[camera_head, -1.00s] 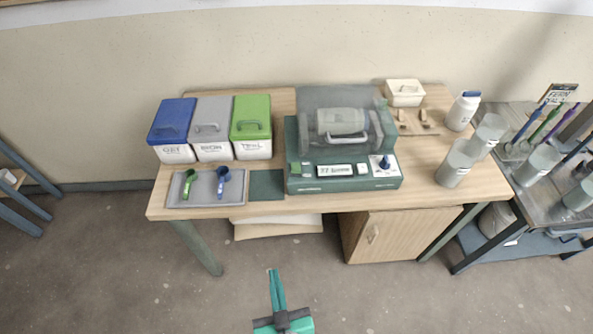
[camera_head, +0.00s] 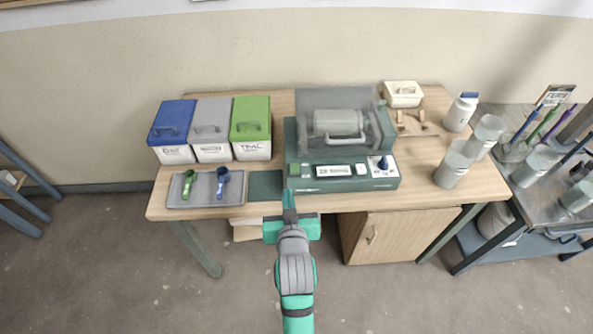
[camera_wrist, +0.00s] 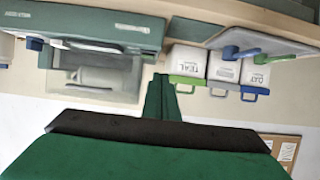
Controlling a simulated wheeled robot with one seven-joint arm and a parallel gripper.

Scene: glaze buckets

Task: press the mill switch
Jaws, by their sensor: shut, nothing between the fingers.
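The mill (camera_head: 345,185) is a green machine on the table with a drum (camera_head: 338,123) under a clear cover. Its front panel has a green square switch (camera_head: 294,169) at the left, a small display, a white button (camera_head: 361,169) and a blue knob (camera_head: 384,163). My gripper (camera_head: 288,193) is shut and empty, its tips at the mill's front left corner, just below the green switch in the picture. I cannot tell whether they touch. In the wrist view the mill (camera_wrist: 110,28) appears upside down at the left, with my fingers (camera_wrist: 160,95) right of its cover.
Blue, grey and green lidded bins (camera_head: 251,148) stand at the left, behind a grey tray (camera_head: 205,200) with two scoops. A cream box (camera_head: 403,94), a white bottle (camera_head: 460,112) and clear cups (camera_head: 452,168) stand at the right. A dark green mat (camera_head: 265,185) lies left of the mill.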

